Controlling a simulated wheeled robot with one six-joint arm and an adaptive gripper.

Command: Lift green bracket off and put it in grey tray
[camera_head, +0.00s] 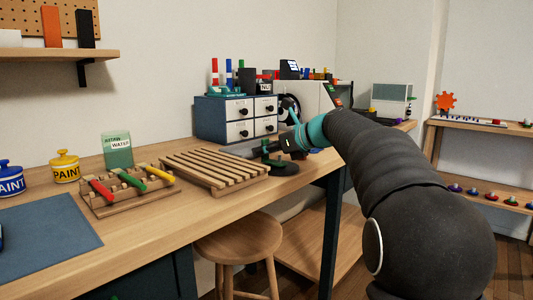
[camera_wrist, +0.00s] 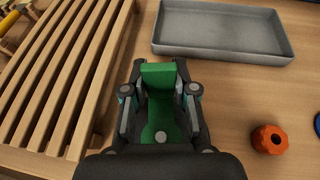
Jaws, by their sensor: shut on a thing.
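My gripper (camera_wrist: 160,95) is shut on the green bracket (camera_wrist: 158,76), which sits between its two fingers in the wrist view. The bracket's upper end shows past the fingertips, and its lower part runs back between the fingers. The grey tray (camera_wrist: 222,50) lies ahead and to the right of the gripper in the wrist view; its visible inside is empty. In the head view my gripper (camera_head: 277,153) is over the workbench, just right of the slatted rack. I cannot tell how high the bracket is above the wood.
The wooden slatted rack (camera_wrist: 62,62) is close on the left. An orange knob-like piece (camera_wrist: 269,139) lies to the right, with a blue piece (camera_wrist: 318,124) at the edge. A drawer cabinet (camera_head: 236,118) stands behind, and a stool (camera_head: 238,238) is in front of the bench.

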